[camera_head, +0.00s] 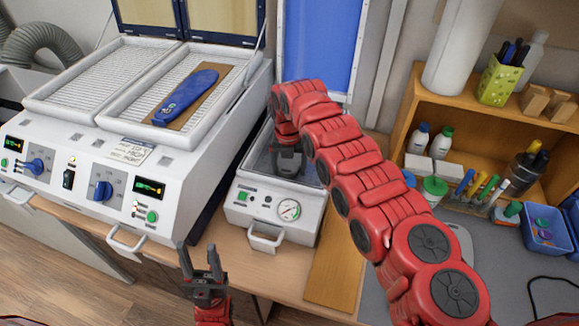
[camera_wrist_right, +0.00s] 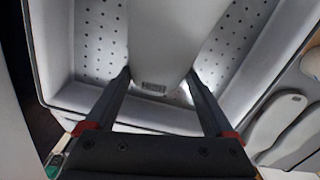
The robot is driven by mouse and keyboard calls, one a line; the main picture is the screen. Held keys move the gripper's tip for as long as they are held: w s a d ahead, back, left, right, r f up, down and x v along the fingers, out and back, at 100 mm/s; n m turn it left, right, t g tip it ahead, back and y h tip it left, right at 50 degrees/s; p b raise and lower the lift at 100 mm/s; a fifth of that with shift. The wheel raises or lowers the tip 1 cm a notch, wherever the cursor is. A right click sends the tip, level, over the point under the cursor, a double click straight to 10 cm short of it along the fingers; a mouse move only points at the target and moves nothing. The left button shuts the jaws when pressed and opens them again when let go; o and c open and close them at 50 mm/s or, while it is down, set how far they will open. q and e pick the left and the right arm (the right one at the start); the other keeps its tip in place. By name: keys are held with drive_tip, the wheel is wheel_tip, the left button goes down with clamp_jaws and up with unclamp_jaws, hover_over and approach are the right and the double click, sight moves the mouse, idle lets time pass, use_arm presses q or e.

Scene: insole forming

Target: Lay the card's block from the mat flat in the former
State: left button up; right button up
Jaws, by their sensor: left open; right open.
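The former (camera_head: 270,210) is a white box with a gauge and a front handle, its open top partly hidden by my right arm. In the right wrist view a pale grey block (camera_wrist_right: 165,45) with a small printed label lies over the former's perforated floor (camera_wrist_right: 95,65). It looks flat, its far end out of frame. My right gripper (camera_head: 288,165) is inside the former's opening; its fingers, also in the wrist view (camera_wrist_right: 159,80), stand open on either side of the block's labelled end. My left gripper (camera_head: 203,285) is open and empty, low in front of the bench. A handwritten card (camera_head: 130,151) lies on the heater's front.
The white heater (camera_head: 90,180) stands left, with a blue insole (camera_head: 185,95) on a brown board in its right tray. Other pale blocks (camera_wrist_right: 275,125) lie beside the former in the wrist view. A wooden shelf (camera_head: 430,105) with bottles and pens stands right, near a blue bin (camera_head: 545,240).

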drive_tip(key=shift+s+a+f, duration=0.1)
drive_tip(key=shift+s+f, duration=0.15)
drive_tip(key=shift+f, duration=0.05)
drive_tip(key=shift+w+r, duration=0.15)
drive_tip(key=shift+r, duration=0.1)
drive_tip(key=r, duration=0.1)
drive_tip(key=r+b, duration=0.1)
drive_tip(key=shift+w+a+r+b, duration=0.15)
drive_tip(key=shift+w+r+b, duration=0.1)
drive_tip(key=shift+r+b, duration=0.15)
wheel_tip(320, 180, up, 15)
drive_tip(key=shift+s+d+f, duration=0.15)
drive_tip(key=shift+s+d, duration=0.05)
drive_tip(key=shift+s, duration=0.25)
